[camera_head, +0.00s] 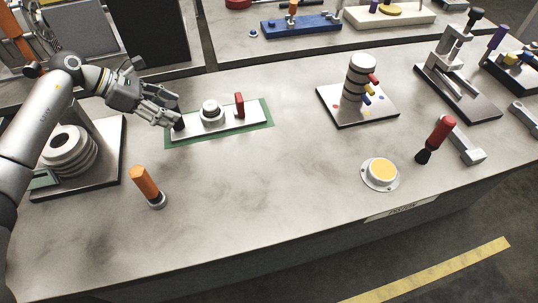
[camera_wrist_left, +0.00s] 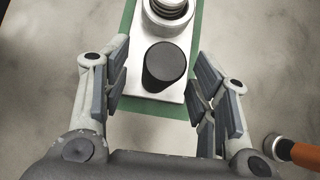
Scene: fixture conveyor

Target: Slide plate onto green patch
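The plate (camera_head: 226,120) is a long silver slab lying on the green patch (camera_head: 262,122), whose edges show around it. It carries a black knob (camera_head: 180,125) at the left end, a round metal boss (camera_head: 211,112) in the middle and a red post (camera_head: 239,104) at the right. My left gripper (camera_head: 171,112) is at the plate's left end. In the left wrist view its fingers (camera_wrist_left: 162,88) stand open on either side of the black knob (camera_wrist_left: 165,65), with gaps on both sides. My right gripper is not in view.
An orange-handled tool (camera_head: 145,184) stands in front on the grey bench. A yellow button (camera_head: 381,172) and a red-handled brush (camera_head: 437,138) are to the right. A striped stack on a board (camera_head: 359,92) is farther back. The bench between is clear.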

